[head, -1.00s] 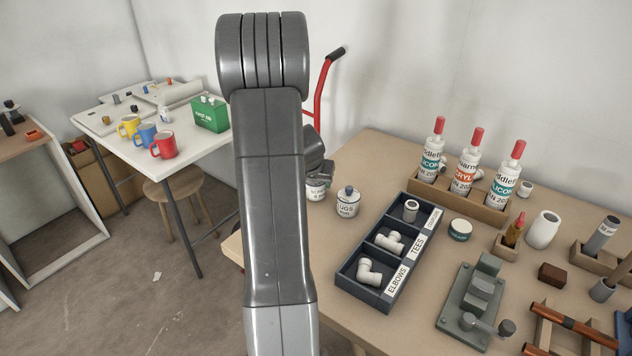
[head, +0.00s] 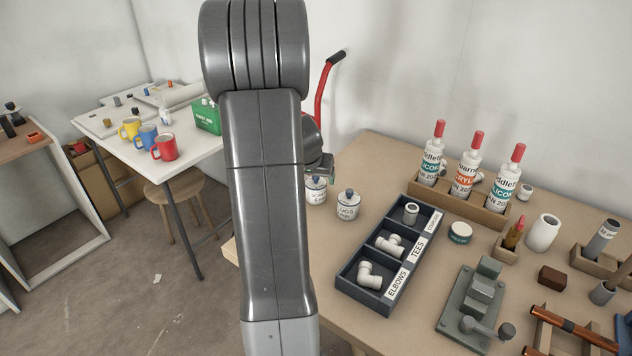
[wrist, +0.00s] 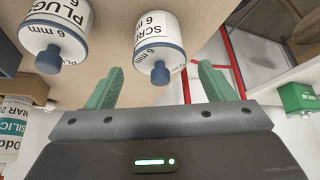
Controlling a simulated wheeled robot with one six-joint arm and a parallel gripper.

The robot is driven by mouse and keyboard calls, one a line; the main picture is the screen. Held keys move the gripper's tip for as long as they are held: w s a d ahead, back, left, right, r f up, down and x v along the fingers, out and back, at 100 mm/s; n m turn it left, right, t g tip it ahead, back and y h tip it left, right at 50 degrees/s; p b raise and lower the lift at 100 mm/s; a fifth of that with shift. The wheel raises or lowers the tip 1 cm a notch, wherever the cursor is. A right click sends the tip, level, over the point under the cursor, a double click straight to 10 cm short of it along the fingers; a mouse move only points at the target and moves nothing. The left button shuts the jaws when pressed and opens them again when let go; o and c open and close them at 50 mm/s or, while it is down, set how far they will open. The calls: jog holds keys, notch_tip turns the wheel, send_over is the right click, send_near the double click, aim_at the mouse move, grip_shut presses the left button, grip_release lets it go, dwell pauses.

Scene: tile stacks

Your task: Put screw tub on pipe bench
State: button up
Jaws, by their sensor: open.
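The screw tub (head: 316,191) is a small white labelled tub with a blue-grey knobbed lid. It stands upright at the back left of the tan bench (head: 378,160), which also carries pipe fittings and copper pipes. My gripper (head: 326,170) is just above and behind the tub in the head view, partly hidden by my arm. In the wrist view, the screw tub (wrist: 152,38) appears upside down, just beyond my gripper (wrist: 160,86) and between the lines of its green fingers. The fingers are open and empty, with no visible contact.
A similar plugs tub (head: 348,206) stands close to the right of the screw tub. A dark fittings tray (head: 345,283) lies in front, and a bottle rack (head: 462,202) stands behind. A white table (head: 190,147) with mugs is at left. Bare bench surface lies behind the tubs.

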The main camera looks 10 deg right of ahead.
jog(key=v, duration=0.7)
